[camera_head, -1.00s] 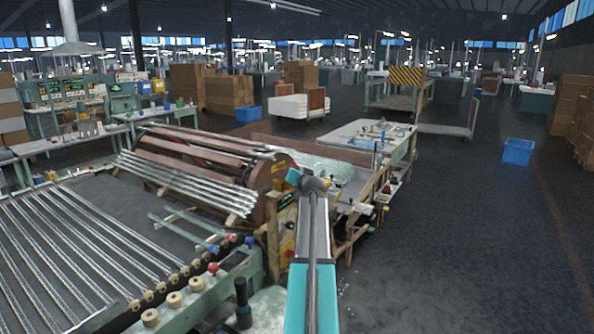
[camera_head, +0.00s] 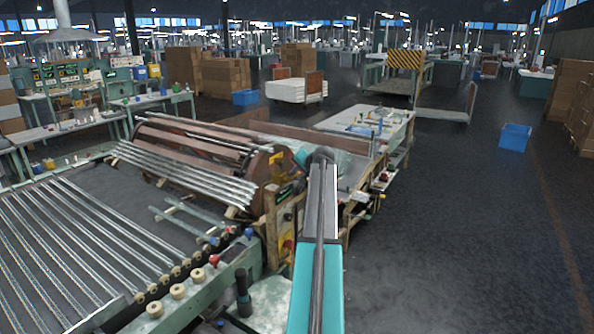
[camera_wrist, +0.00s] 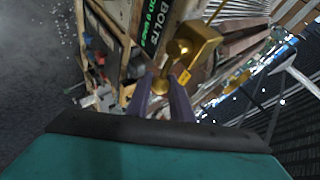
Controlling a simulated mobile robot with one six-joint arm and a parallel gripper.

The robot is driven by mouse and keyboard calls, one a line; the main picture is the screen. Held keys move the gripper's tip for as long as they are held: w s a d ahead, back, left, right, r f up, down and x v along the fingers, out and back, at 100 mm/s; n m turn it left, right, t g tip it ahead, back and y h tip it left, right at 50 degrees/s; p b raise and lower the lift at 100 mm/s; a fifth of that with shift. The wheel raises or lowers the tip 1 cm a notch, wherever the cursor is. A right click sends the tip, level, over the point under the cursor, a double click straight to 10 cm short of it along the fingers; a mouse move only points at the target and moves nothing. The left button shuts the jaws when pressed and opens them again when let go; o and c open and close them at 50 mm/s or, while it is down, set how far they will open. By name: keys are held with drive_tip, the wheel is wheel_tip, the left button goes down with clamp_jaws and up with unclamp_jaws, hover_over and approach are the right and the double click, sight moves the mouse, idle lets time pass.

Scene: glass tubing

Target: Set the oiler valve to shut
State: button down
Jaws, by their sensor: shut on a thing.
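In the wrist view a brass-coloured fitting (camera_wrist: 200,42), which looks like the oiler valve, sits ahead of my gripper beside a black sign reading BOLTS. A small brass part (camera_wrist: 161,84) of it reaches down between my fingers. My gripper (camera_wrist: 163,88) is shut on this brass part, one purple finger on each side. I cannot read the valve's setting. In the head view my own arm hides the gripper and the valve.
A wooden-framed machine with a brown drum (camera_head: 205,150) stands left of my arm. A rack of glass tubes (camera_head: 85,245) lies at lower left. A cluttered bench (camera_head: 365,122) stands beyond. Open floor lies to the right, with a blue crate (camera_head: 515,137).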

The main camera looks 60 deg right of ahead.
drive_tip(key=shift+d+f+m+y, duration=0.15)
drive_tip(key=shift+f+m+y, duration=0.5)
drive_tip(key=shift+y, duration=0.45)
drive_tip(key=c, duration=1.8)
unclamp_jaws()
drive_tip(key=shift+c, duration=0.2)
drive_tip(key=shift+s, duration=0.15)
drive_tip(key=b+v, duration=0.4)
drive_tip(key=v, duration=0.9)
drive_tip(key=shift+r+b, duration=0.35)
drive_tip(key=shift+s, duration=0.1)
